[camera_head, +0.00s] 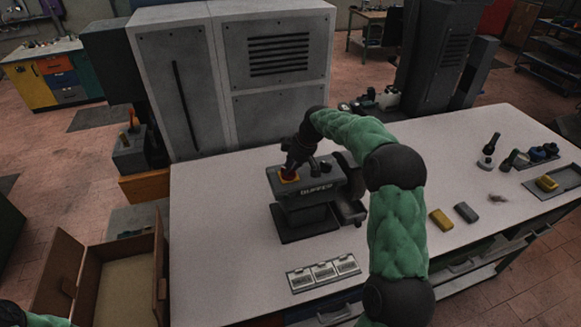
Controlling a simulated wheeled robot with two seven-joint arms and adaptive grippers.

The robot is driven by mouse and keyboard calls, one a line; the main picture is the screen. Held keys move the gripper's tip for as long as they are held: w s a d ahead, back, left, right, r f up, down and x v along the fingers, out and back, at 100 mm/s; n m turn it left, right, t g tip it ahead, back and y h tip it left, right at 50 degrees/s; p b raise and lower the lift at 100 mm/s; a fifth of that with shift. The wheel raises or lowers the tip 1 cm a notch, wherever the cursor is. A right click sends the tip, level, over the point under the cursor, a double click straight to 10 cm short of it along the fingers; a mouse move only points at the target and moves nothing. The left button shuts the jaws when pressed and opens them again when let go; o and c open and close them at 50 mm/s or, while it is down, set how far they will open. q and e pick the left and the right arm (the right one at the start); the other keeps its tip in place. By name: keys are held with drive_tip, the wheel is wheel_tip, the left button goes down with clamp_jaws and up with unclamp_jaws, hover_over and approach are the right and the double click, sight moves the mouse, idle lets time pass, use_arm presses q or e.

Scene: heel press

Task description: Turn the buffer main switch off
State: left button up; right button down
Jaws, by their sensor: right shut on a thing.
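The buffer control box (317,188) stands on a dark pedestal on the white table, with the word BUFFER on its front. A red knob (289,175) on a yellow plate sits at the left of its top; I take this as the main switch. My right gripper (291,166) points down on the knob from above and is shut on it. The gripper hides the knob's upper part, so its turn position cannot be read. My left gripper is out of view; only a bit of my left arm shows at the bottom left corner.
Three labelled cards (323,273) lie in front of the box. A yellow block (441,220) and a grey block (466,212) lie to the right of my right arm. Dark bottles (489,146) stand farther right. An open wooden crate (72,268) is left of the table (215,235).

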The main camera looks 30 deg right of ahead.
drive_tip(key=c, duration=1.1)
unclamp_jaws()
drive_tip(key=v, duration=1.2)
drive_tip(key=shift+a, duration=0.1)
